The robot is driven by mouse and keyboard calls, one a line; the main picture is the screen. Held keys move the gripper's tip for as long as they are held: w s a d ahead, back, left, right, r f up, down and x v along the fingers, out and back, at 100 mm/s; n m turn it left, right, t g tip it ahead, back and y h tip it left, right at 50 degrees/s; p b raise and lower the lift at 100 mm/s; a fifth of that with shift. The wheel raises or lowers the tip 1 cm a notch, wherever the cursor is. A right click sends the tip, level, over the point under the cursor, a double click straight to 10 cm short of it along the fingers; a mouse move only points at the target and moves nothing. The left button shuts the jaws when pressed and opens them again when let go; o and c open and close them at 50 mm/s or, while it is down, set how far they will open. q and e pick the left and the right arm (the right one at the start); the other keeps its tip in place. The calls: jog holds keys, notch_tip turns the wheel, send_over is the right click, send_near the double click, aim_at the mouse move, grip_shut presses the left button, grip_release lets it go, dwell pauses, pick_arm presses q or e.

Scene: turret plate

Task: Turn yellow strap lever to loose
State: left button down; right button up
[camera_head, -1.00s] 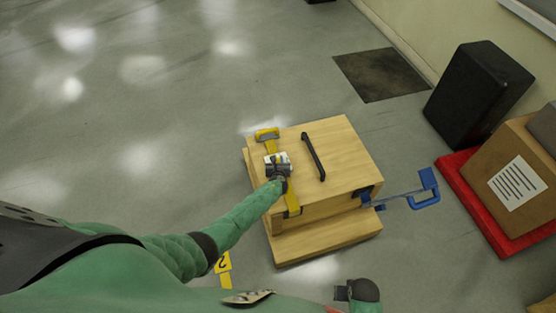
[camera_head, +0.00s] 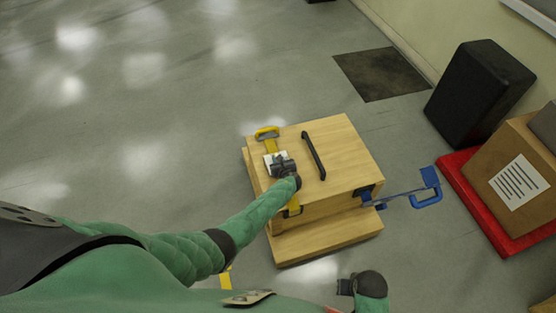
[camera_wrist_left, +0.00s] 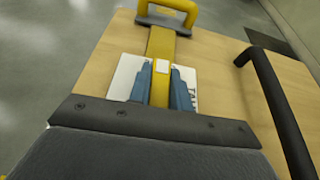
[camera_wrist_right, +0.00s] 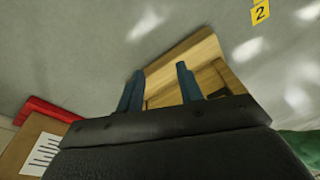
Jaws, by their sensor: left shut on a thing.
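The yellow strap lever (camera_head: 270,146) lies along the left part of the wooden box top, with a D-shaped handle at its far end; it also shows in the left wrist view (camera_wrist_left: 161,45). A white plate with lettering (camera_wrist_left: 125,78) lies beneath it. My left gripper (camera_head: 279,163) is over the plate, its blue fingers on both sides of the yellow bar and shut on it. The fingers hide part of the lever. Yellow strap (camera_head: 293,208) shows at the near edge of the box. My right gripper (camera_wrist_right: 158,88) is open and empty, away from the box.
The wooden box (camera_head: 345,150) has a black bar handle (camera_head: 314,156) right of the lever. A blue strap with a handle (camera_head: 427,200) sticks out at its right side. A black case (camera_head: 478,92) and a carton (camera_head: 515,175) on a red base stand farther right. Floor at left is clear.

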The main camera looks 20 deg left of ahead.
pick_arm(q)
jog(key=c, duration=1.3)
grip_release()
jog(key=shift+s+d, duration=0.1)
jog(key=shift+v, duration=3.8)
